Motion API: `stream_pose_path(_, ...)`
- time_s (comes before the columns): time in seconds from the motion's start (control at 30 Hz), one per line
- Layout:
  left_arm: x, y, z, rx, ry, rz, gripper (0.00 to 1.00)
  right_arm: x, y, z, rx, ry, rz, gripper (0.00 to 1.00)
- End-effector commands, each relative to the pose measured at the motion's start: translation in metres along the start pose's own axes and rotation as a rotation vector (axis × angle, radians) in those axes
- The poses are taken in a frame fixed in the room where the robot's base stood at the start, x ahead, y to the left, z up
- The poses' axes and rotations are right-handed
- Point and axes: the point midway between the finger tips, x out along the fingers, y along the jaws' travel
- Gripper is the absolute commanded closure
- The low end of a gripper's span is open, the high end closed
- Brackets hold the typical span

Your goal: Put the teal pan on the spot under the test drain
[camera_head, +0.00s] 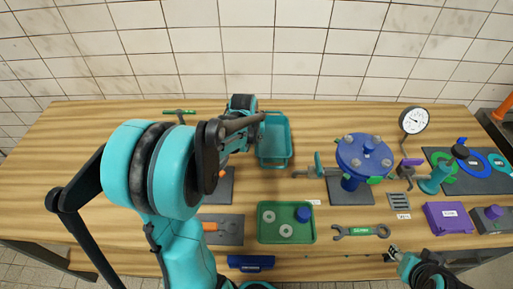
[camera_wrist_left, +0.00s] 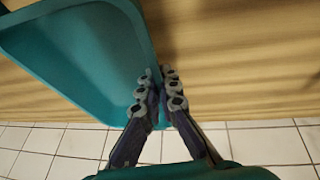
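The teal pan (camera_head: 290,153) is an open rectangular tray at the middle of the wooden bench, left of the blue flanged vessel (camera_head: 366,158). My left gripper (camera_head: 262,117) is at the pan's far left corner. In the left wrist view its fingers (camera_wrist_left: 160,78) close on either side of the pan's rim (camera_wrist_left: 146,40), one finger inside the pan. A small side outlet with a teal handle (camera_head: 318,160) sticks out left from the vessel, apparently the test drain. I cannot make out a marked spot below it. My right gripper (camera_head: 394,252) is at the bench's front edge, small and unclear.
A green tray (camera_head: 262,236) with rings and a blue cap sits in front. A wrench (camera_head: 361,232), grey grate (camera_head: 399,200), purple box (camera_head: 448,217) and gauge (camera_head: 414,121) lie to the right. My left arm hides part of the left side.

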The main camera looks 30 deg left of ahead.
Motion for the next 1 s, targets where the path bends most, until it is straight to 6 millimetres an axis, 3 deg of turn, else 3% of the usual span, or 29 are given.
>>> stream_pose_path(0.3, 0.036, -0.006, 0.014, 0.000, 0.001, 0.000, 1.00, 0.015, 0.000, 0.010, 0.000, 0.000, 0.000, 0.60)
stream_pose_path(0.67, 0.038, -0.006, 0.016, 0.000, 0.000, 0.000, 1.00, 0.016, 0.000, 0.011, 0.000, 0.000, 0.000, 0.60)
stream_pose_path(0.8, 0.038, -0.006, 0.016, 0.000, 0.000, 0.000, 0.74, 0.015, 0.000, 0.011, 0.000, 0.000, 0.000, 0.60)
stream_pose_path(1.0, 0.038, -0.006, 0.016, 0.000, 0.000, 0.000, 0.74, 0.015, 0.000, 0.011, 0.000, 0.000, 0.000, 0.60)
